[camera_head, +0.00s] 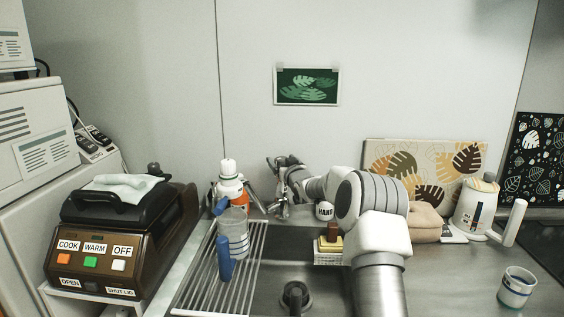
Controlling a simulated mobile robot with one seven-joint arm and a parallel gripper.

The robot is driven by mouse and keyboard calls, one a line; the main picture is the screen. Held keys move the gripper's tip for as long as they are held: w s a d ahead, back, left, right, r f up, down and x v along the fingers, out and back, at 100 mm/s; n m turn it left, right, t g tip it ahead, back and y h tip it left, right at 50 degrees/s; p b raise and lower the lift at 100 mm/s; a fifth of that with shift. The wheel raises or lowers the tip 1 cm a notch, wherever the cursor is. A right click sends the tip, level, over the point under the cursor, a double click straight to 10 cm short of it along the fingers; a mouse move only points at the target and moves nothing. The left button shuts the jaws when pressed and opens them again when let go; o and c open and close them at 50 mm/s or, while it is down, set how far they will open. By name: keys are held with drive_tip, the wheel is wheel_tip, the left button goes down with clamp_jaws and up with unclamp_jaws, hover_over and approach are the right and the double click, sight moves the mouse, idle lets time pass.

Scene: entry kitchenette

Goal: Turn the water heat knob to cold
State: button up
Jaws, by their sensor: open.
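My gripper (279,164) is at the back of the sink, at the end of my white and grey arm, which reaches in from the right. It is open, at a metallic faucet (281,208) that stands behind the sink. The fingers and the faucet's upper part overlap in the picture, so I cannot tell whether they touch. The water heat knob is not clearly visible; it is too small or hidden by my gripper. Which way it is turned cannot be told.
A white and orange bottle (230,182) stands just left of the faucet. A drying rack (210,270) holds a clear bottle (236,238). A white "HAND" container (324,210) and sponges (328,248) sit to the right. A kettle (475,209) and a cup (517,287) stand farther right.

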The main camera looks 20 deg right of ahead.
drive_tip(key=shift+s, duration=0.15)
drive_tip(key=s, duration=1.7)
drive_tip(key=shift+a, duration=0.15)
drive_tip(key=shift+a, duration=0.1)
